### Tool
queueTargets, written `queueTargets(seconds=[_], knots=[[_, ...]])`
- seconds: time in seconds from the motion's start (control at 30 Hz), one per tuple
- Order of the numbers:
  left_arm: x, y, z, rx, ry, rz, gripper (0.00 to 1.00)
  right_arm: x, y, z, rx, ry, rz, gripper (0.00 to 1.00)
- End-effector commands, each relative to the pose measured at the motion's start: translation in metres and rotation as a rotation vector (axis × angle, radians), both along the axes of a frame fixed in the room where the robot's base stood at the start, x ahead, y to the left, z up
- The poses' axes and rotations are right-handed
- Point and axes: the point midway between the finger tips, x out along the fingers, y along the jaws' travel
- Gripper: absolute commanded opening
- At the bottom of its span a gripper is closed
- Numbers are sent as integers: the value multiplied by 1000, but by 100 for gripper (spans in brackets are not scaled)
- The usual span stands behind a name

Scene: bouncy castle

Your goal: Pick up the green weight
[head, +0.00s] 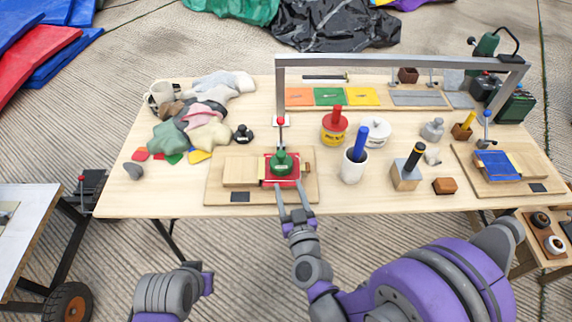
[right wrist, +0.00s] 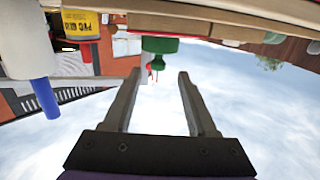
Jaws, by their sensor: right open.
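The green weight (head: 281,164), a squat piece with a knob on top, stands upright on a red plate (head: 284,183) set on a wooden board (head: 222,197) near the table's front edge. My right gripper (head: 293,190) is open and empty just in front of it, fingers pointing at it. In the right wrist view, which is upside down, the green weight (right wrist: 160,45) shows beyond and between the open fingertips (right wrist: 160,76), apart from them. My left gripper is not in view; only part of my left arm shows at the lower left.
A grey metal frame (head: 400,62) spans the table, one post rising just behind the green weight. A white cup (head: 354,172) with a blue handle and a red-yellow tin (head: 334,133) stand to the right. A cloth pile (head: 192,130) and a small black weight (head: 243,135) lie left.

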Motion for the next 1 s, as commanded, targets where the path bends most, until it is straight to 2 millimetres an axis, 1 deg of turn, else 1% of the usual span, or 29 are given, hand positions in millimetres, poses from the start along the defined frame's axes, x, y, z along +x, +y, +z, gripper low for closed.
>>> queueTargets(seconds=[0.03,0.1,0.2,0.43,0.7,0.8,0.93,0.97,1.0], knots=[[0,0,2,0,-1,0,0,10,1,1,-2,0,-2,58],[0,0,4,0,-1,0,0,21,3,0,-1,0,-1,58],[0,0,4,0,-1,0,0,31,6,0,-1,0,0,58],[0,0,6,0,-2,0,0,45,8,0,-1,1,1,58],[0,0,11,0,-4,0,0,83,14,0,-1,1,1,58],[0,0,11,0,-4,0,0,88,15,-1,0,1,1,58],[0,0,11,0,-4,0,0,87,15,-1,0,1,1,58],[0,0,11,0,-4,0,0,87,15,-1,0,1,1,56],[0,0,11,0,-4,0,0,87,15,-1,0,1,1,49]])
